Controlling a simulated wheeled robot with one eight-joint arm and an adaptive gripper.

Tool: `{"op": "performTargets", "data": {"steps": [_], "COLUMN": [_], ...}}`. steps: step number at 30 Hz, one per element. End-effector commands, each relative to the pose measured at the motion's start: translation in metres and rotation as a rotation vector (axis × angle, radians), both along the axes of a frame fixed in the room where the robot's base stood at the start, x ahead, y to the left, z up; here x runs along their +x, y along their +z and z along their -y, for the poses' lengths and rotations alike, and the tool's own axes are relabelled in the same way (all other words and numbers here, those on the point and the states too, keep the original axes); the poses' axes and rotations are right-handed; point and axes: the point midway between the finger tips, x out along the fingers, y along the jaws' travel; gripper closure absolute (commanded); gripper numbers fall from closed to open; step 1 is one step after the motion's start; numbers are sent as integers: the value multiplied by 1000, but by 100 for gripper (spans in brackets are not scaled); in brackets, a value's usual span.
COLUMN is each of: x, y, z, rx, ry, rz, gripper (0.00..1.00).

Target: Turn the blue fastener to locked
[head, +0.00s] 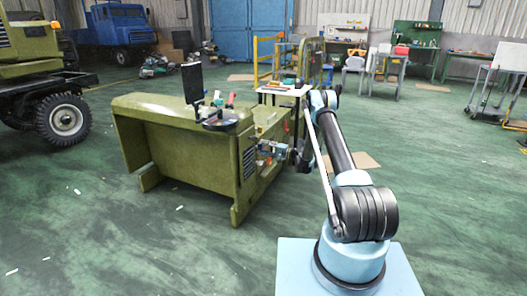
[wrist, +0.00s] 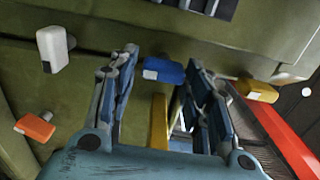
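The blue fastener (wrist: 168,71) is a small blue block with a pale end face, set on the olive-green chassis panel. In the wrist view it shows between the tips of my gripper (wrist: 163,62), near their far ends. The two fingers are spread apart, one on each side of it. I cannot tell whether they touch it. In the head view my gripper (head: 268,150) is at the right end of the chassis (head: 185,112), and the blue fastener cannot be made out there.
A white fastener (wrist: 52,48) and an orange one (wrist: 36,127) are to the left in the wrist view. A yellow fastener (wrist: 258,91) is to the right, near a red bar (wrist: 280,125). A yellow strip (wrist: 158,122) shows between the fingers. Open floor (head: 150,240) lies around the chassis.

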Motion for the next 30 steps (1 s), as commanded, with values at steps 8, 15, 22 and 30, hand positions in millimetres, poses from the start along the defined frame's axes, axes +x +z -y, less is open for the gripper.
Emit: {"op": "performTargets", "data": {"steps": [8,15,22,30], "x": [-4,-17,-31,-40], "y": [1,0,-1,-1], "z": [10,50,89,111], "rx": [1,0,0,0], "ry": [0,-2,-2,-1], "rz": [0,-1,-1,-1], "gripper": [55,55,55,55]}}
